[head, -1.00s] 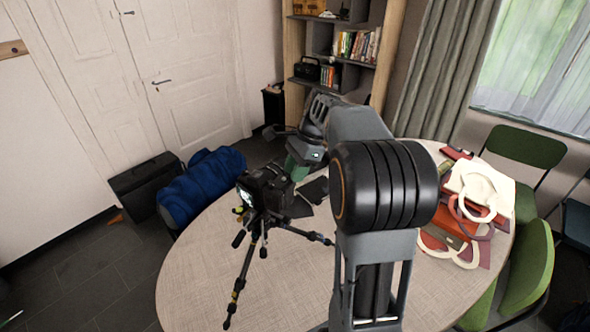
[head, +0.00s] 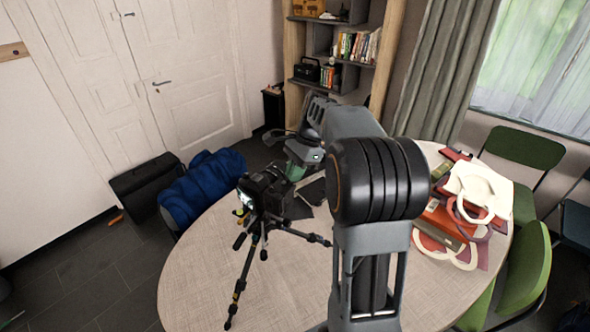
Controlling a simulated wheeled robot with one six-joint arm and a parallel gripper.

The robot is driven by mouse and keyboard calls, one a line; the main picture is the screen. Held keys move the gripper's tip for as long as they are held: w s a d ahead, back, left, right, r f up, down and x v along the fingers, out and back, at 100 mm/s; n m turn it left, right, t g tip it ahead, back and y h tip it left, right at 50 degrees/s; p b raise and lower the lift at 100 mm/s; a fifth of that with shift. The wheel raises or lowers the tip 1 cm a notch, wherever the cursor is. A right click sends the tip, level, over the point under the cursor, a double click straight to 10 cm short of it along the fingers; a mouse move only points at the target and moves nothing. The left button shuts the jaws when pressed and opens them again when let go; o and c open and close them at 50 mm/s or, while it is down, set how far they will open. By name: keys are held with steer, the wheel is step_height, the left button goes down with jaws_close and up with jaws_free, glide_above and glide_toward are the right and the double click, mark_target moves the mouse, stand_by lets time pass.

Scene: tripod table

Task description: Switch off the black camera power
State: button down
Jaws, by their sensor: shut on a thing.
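The black camera (head: 262,190) sits on a small black tripod (head: 243,270) with spread legs, on the round light table (head: 205,285). A lit, whitish patch shows at the camera's left side. My gripper (head: 291,172) is at the camera's upper right side, close against it or touching. Its jaws are small and partly hidden by the camera and my own arm, and they appear shut. The camera's power switch is too small to make out.
A pile of red and cream bags (head: 465,215) lies on the table's right side. Dark flat items (head: 312,191) lie behind the camera. Green chairs (head: 525,265) stand at the right. A blue duffel bag (head: 200,185) is beyond the table's left edge. The table's front left is clear.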

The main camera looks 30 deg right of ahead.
steer(key=shift+w+a+n+g+h+p, duration=0.15)
steer(key=shift+w+n+g+p, duration=0.15)
steer(key=shift+n+p, duration=0.55)
steer(key=shift+w+a+n+g+h+p, duration=0.1)
steer(key=shift+w+n+g+h+p, duration=0.2)
steer(key=shift+n+p, duration=0.6)
steer(key=shift+w+a+n+g+h+p, duration=0.15)
steer(key=shift+n+g+p, duration=0.3)
steer(key=shift+n, duration=0.7)
steer(key=shift+d, duration=0.1)
steer(key=c, duration=1.3)
jaws_free()
steer(key=v, duration=1.4)
steer(key=shift+d+f, duration=0.15)
